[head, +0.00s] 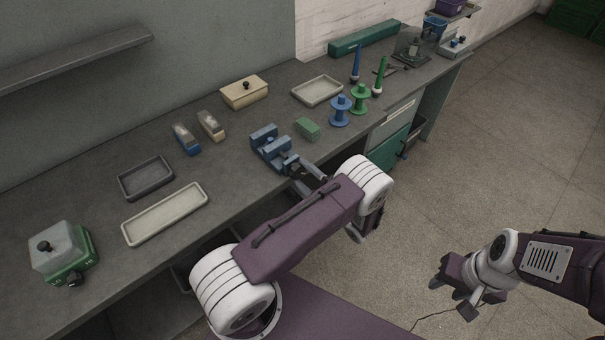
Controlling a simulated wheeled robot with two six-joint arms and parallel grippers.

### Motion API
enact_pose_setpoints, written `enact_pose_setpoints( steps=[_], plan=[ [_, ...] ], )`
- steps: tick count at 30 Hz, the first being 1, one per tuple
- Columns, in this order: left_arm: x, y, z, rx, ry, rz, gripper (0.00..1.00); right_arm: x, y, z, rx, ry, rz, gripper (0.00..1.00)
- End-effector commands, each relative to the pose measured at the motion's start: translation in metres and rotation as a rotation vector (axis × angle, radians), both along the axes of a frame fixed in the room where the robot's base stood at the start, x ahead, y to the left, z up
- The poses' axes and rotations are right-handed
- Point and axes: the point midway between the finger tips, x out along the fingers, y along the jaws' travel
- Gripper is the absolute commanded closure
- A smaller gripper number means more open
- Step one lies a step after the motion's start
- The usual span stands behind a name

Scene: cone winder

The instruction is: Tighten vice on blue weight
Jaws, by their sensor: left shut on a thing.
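The blue vice (266,141) stands at the front edge of the grey bench, in the middle of the head view. My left gripper (301,170) is at the vice's front end and is shut on a part there, which looks like the vice handle. Its fingers and my arm partly hide that part. A blue weight cannot be told apart from the blue vice body, so I cannot tell what is between the jaws. My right gripper (452,291) hangs over the floor at the lower right, away from the bench. Its fingertips are unclear.
A green block (308,127) lies right of the vice. Blue (341,111) and green (361,99) spools stand further right. Trays (165,213), a lidded box (244,92) and a green-based container (65,252) are also on the bench.

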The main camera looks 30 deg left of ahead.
Motion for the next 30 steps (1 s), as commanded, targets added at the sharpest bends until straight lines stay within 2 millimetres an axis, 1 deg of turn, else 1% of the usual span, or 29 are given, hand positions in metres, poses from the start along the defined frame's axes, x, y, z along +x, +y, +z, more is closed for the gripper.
enact_pose_setpoints(
  steps=[5,6,7,8,16,18,20,27,30],
  plan=[
    [0.0,0.0,-0.002,-0.003,0.003,0.0,0.88,0.0,0.0,0.0,0.0,0.0,0.0,0.61],
    [0.0,0.0,-0.002,-0.003,0.003,0.0,0.39,0.0,0.0,0.0,0.0,0.0,0.0,0.61],
    [0.0,0.0,-0.002,-0.003,0.003,0.0,0.31,0.0,0.0,0.0,0.0,0.0,0.0,0.61],
    [0.0,0.0,-0.001,-0.002,0.003,-0.001,0.25,0.0,0.0,0.0,0.0,0.0,0.0,0.61],
    [0.0,0.0,-0.001,-0.001,0.001,0.0,0.25,0.0,0.0,0.0,0.0,0.0,0.0,0.61],
    [-0.001,-0.004,-0.001,-0.001,-0.001,-0.002,0.25,0.0,0.0,-0.002,0.0,0.0,0.0,0.61],
    [-0.004,-0.013,-0.002,-0.001,-0.001,-0.004,0.25,0.0,0.0,-0.004,0.0,0.0,0.0,0.61],
    [-0.024,-0.062,-0.003,-0.002,0.0,-0.006,0.25,0.0,0.0,-0.014,0.0,0.0,0.0,0.61],
    [-0.03,-0.076,-0.002,-0.001,0.0,-0.004,0.25,0.0,0.0,-0.017,0.0,0.0,0.0,0.61]
  ],
)
